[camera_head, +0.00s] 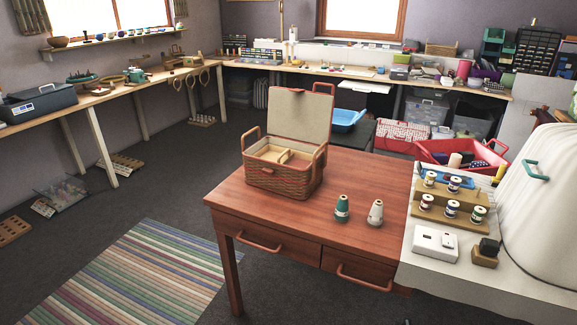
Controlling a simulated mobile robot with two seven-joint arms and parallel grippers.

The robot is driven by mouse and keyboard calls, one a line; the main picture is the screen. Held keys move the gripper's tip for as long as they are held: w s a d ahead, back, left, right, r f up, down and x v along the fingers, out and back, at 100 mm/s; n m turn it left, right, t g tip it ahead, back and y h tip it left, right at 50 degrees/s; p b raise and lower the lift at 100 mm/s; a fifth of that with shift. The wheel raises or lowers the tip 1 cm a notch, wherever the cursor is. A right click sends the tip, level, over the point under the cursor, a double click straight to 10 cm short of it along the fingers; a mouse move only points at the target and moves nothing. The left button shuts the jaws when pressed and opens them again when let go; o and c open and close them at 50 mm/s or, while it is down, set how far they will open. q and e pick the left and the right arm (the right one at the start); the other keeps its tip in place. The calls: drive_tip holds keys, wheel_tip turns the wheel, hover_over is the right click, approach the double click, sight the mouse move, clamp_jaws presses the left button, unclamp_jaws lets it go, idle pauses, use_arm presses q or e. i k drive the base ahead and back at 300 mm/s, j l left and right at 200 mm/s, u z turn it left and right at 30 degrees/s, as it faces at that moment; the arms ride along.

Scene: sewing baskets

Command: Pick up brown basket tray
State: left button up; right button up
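A woven reddish-brown sewing basket (281,179) stands upright on the wooden table, towards its back left. Its lid (300,118) is open and stands up behind it, with a beige inner face. A light tan divided tray (296,161) sits inside the basket near the rim. The tray's lower part is hidden by the basket walls. The basket has raised loop handles at its left and right sides. Neither of my grippers is in the head view.
A teal thread cone (342,208) and a whitish one (375,213) stand right of the basket on the table (290,222). A cloth-covered surface at right holds spool racks (449,205) and a white cover (541,215). The table front is clear.

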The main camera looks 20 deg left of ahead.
sight(284, 159)
drive_tip(key=i+j+u, duration=0.25)
drive_tip(key=j+u, duration=0.2)
drive_tip(key=i+j+u, duration=0.3)
drive_tip(key=j+u, duration=0.15)
drive_tip(key=i+j+u, duration=0.15)
drive_tip(key=u, duration=0.25)
drive_tip(key=i+j+u, duration=0.2)
drive_tip(key=u, duration=0.2)
drive_tip(key=i+j+u, duration=0.15)
drive_tip(key=u, duration=0.25)
drive_tip(key=i+j+u, duration=0.3)
drive_tip(key=i, duration=0.3)
drive_tip(key=i+u, duration=0.3)
drive_tip(key=i, duration=0.3)
drive_tip(key=i+z, duration=0.6)
drive_tip(key=z, duration=0.15)
drive_tip(key=i+j+z, duration=0.1)
drive_tip(key=i+z, duration=0.4)
drive_tip(key=z, duration=0.35)
drive_tip(key=i+z, duration=0.15)
drive_tip(key=z, duration=0.3)
drive_tip(key=i+j+z, duration=0.15)
drive_tip(key=z, duration=0.35)
drive_tip(key=i+z, duration=0.15)
drive_tip(key=z, duration=0.3)
drive_tip(key=i+j+z, duration=0.15)
drive_tip(key=z, duration=0.25)
drive_tip(key=i+j+z, duration=0.15)
drive_tip(key=z, duration=0.3)
